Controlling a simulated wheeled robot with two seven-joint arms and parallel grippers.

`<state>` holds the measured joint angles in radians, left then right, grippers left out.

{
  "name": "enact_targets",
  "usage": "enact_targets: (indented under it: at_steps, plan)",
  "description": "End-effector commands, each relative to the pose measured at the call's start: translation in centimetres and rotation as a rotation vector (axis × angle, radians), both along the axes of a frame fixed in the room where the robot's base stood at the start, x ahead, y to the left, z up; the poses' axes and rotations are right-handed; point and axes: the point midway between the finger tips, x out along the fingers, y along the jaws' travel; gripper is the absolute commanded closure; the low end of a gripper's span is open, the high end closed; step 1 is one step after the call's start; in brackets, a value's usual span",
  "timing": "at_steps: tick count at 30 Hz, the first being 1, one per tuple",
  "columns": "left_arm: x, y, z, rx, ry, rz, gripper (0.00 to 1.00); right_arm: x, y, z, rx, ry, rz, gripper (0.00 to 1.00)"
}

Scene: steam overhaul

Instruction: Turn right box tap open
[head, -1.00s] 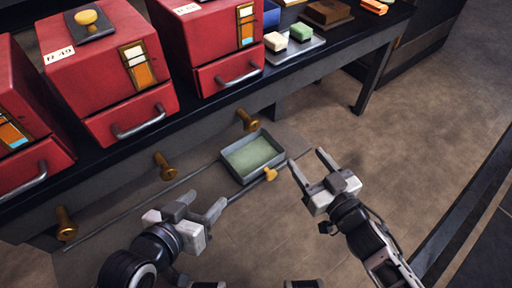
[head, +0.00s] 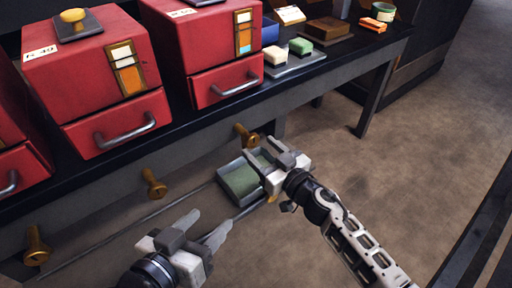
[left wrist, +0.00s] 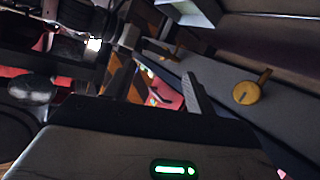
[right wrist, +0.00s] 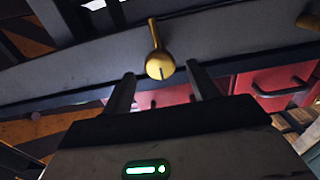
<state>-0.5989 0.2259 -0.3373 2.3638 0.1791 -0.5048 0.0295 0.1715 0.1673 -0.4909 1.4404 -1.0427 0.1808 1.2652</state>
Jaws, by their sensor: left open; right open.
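Several brass taps stick out below the front edge of the bench. The right box tap (head: 244,134) is the rightmost; others are the middle tap (head: 153,184) and the left tap (head: 37,245). My right gripper (head: 262,152) is open, just in front of and below the right tap. In the right wrist view a tap's round knob (right wrist: 159,66) lies just beyond and between the open fingertips, with its stem pointing up in the picture; contact is not visible. My left gripper (head: 205,226) is open and empty, low near the middle tap. The left wrist view shows a tap (left wrist: 246,93) right of its fingers.
Red boxes (head: 92,70) with drawers and handles stand on the dark bench (head: 340,55). The brown floor at the right is clear.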

Motion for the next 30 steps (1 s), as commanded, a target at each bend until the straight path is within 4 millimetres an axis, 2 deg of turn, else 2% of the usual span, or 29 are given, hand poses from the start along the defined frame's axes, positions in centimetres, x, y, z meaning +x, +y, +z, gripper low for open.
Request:
enact_targets:
  at_steps: [6, 17, 21, 22, 30]
  plan:
    - [0.0, -0.2, 0.2, -0.027, -0.022, 0.001, 0.45, 2.0, 1.4, -0.1, 0.001, -0.001, 0.000, 0.41]
    - [0.0, -0.2, 0.7, -0.037, -0.030, 0.000, 0.45, 2.3, 1.7, 0.0, 0.000, 0.000, 0.000, 0.41]
    - [0.0, -0.3, 0.6, -0.037, -0.030, -0.001, 0.45, 2.3, 1.7, 0.0, 0.000, 0.000, 0.000, 0.80]
    - [0.0, -0.3, 0.6, -0.037, -0.029, -0.001, 0.45, 2.3, 1.7, 0.0, 0.000, 0.000, 0.000, 0.85]
    - [0.0, -0.3, 0.6, -0.035, -0.027, -0.002, 0.45, 2.2, 1.6, 0.0, -0.011, -0.008, 0.001, 0.85]
